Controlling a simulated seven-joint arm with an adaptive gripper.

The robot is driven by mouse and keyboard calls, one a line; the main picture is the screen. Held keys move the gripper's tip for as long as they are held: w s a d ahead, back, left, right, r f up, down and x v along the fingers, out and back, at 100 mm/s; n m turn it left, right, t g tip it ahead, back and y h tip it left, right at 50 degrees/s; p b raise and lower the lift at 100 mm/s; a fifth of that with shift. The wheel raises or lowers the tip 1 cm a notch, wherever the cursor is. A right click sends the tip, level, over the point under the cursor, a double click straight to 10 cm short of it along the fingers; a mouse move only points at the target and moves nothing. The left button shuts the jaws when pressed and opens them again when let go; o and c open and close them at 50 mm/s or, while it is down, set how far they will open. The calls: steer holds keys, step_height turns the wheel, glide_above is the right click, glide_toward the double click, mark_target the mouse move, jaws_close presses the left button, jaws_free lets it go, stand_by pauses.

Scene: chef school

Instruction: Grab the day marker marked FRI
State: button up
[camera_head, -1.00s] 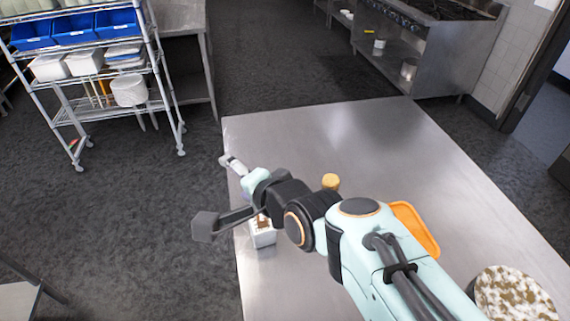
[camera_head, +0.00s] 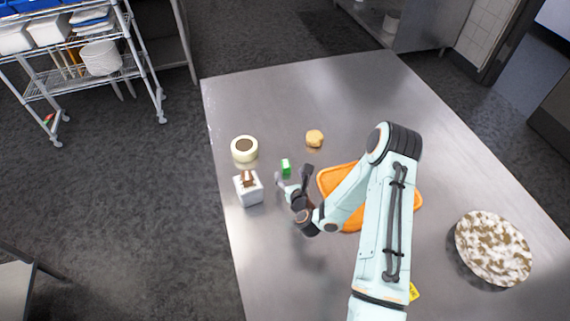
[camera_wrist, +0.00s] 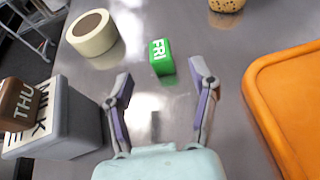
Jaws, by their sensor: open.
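The day marker is a small green block (camera_wrist: 162,57) with FRI in white letters, lying on the steel table. It also shows in the head view (camera_head: 286,167). My gripper (camera_wrist: 163,82) is open and empty, and its fingers point toward the green block. The block is just ahead of the fingertips, roughly centred between them, and does not appear to be held. In the head view my gripper (camera_head: 292,182) is close to the block on its near side.
An orange tray (camera_head: 334,183) lies right, a yellowish round item (camera_head: 314,138) behind. A mottled round object (camera_head: 493,248) sits far right on the table (camera_head: 290,95).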

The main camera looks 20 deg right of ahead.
mark_target(286, 166)
steer(key=x, duration=0.6)
steer(key=c, duration=1)
